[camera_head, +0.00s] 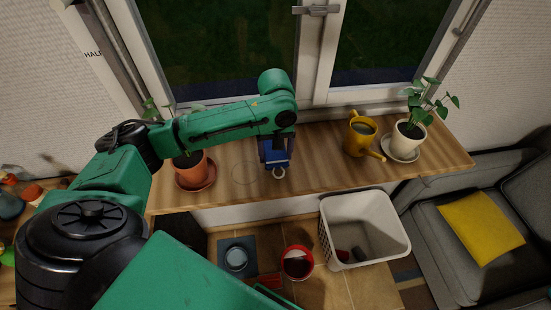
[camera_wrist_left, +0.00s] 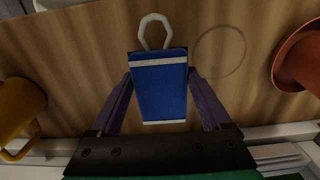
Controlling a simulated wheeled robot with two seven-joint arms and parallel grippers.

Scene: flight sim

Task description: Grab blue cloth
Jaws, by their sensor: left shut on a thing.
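The blue cloth (camera_head: 276,157) is a folded blue piece with white bands and a pale loop at one end. It is at the wooden sill below the window, and it also shows in the left wrist view (camera_wrist_left: 160,92). My left gripper (camera_head: 274,162) reaches down from above with its fingers on both sides of the cloth, shut on it. In the left wrist view the two dark purple fingers (camera_wrist_left: 160,76) press on its sides. I cannot tell whether the cloth touches the sill. My right gripper is not in view.
The wooden sill (camera_head: 325,160) holds a terracotta pot (camera_head: 193,172) left of the gripper, a yellow watering can (camera_head: 359,134) and a white potted plant (camera_head: 407,141) to the right. Below stand a white basket (camera_head: 365,222) and a red bucket (camera_head: 297,263). A grey sofa (camera_head: 445,240) is at right.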

